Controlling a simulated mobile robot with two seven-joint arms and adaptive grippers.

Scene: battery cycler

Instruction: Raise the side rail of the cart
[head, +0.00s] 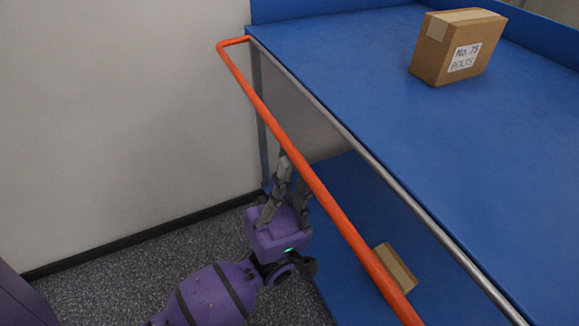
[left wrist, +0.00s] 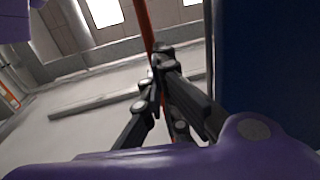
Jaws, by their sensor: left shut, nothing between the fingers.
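The orange side rail (head: 300,168) of the cart runs along the outside of the blue top deck (head: 390,120), apart from its metal edge bar. A short orange end piece joins it to the deck's far corner. My left gripper (head: 289,160) is below the rail, fingers pointing up, with part of the fingers hidden behind it. In the left wrist view the closed fingertips (left wrist: 162,56) lie in front of the rail (left wrist: 146,25). The fingers are shut with nothing between them; I cannot tell whether they touch the rail. My right gripper is not in view.
A cardboard box labelled "No. 75 BOLTS" (head: 457,48) stands on the top deck. Another box (head: 396,266) is on the blue lower shelf (head: 340,200). A grey wall (head: 110,110) stands at the left, with open speckled floor (head: 130,275) before it.

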